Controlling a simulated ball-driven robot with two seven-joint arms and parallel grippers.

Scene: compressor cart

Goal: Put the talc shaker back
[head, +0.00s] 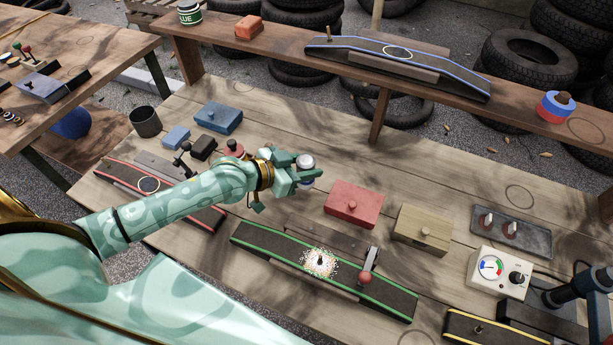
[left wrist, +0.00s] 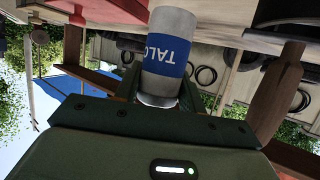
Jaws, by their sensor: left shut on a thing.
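The talc shaker (head: 305,161) is a small cylinder with a pale top, held above the workbench near the middle of the head view. In the left wrist view the talc shaker (left wrist: 168,55) is grey-white with a blue band reading TALC. My left gripper (head: 304,173) is shut on it, with fingers on both sides of its body. The gap beneath it is hard to judge. A drawn ring (head: 520,196) lies bare on the bench at the right; another ring (head: 585,130) is on the raised shelf. My right gripper is not in view.
Below the shaker is a green-edged strip (head: 250,239) with a speckled white patch (head: 320,262). A red box (head: 353,204) and a tan box (head: 422,230) stand to the right. A gauge box (head: 498,273) and grey tray (head: 510,237) are farther right. The raised shelf (head: 290,62) spans behind.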

